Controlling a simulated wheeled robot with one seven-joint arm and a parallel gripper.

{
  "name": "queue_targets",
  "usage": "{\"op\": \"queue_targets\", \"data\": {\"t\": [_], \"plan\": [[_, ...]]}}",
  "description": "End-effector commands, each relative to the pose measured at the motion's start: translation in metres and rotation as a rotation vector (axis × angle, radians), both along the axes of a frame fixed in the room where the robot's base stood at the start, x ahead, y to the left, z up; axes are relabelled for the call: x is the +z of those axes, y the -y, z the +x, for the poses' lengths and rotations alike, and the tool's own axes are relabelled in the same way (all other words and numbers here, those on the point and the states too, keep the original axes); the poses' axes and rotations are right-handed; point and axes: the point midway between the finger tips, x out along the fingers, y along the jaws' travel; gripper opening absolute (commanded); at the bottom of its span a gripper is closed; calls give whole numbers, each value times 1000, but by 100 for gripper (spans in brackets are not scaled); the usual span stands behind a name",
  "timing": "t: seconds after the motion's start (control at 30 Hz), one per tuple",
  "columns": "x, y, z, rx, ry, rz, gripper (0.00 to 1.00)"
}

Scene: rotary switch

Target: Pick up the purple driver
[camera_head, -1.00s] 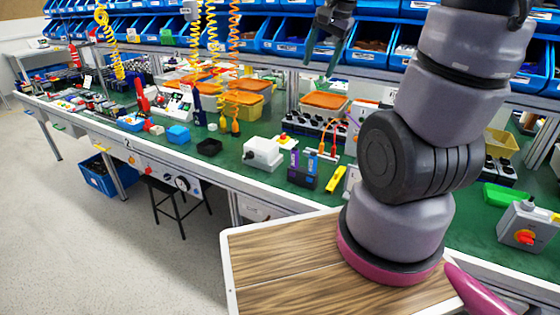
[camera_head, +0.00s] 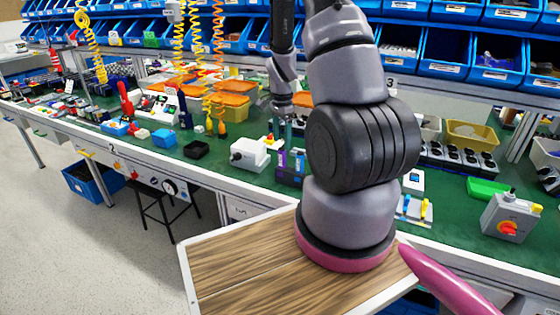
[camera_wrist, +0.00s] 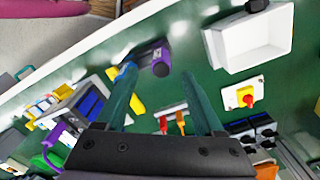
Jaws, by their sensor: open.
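The purple driver (camera_wrist: 160,62) shows in the wrist view as a purple round end at a dark holder (camera_wrist: 147,53). In the head view purple tops (camera_head: 299,158) show at the dark holder (camera_head: 289,176) on the green bench, and I cannot tell there which one is the driver. My gripper (camera_head: 282,122) is open and points down above the holder. In the wrist view its two green fingers (camera_wrist: 158,76) are spread, with the purple end between the tips and nearer the left one. I cannot tell whether they touch.
A white box (camera_head: 250,154) stands left of the holder, and a white tray (camera_wrist: 250,42) shows in the wrist view. A red button on a plate (camera_wrist: 244,97), red and orange probes (camera_wrist: 172,120) and a yellow piece (camera_wrist: 137,104) lie close by. Blue bins (camera_head: 440,55) line the back.

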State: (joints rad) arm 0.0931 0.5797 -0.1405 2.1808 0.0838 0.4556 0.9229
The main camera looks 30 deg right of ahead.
Motion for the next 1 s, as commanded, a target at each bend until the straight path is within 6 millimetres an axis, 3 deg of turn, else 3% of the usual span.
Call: {"op": "queue_targets", "data": {"t": [0.27,0.53,0.83,0.87,1.0], "plan": [[-25,0,0,1,-1,1,70],[-63,1,2,1,-1,1,70],[-69,1,3,2,2,0,70],[-69,1,3,1,2,0,62],[-69,1,3,2,2,0,9]]}}
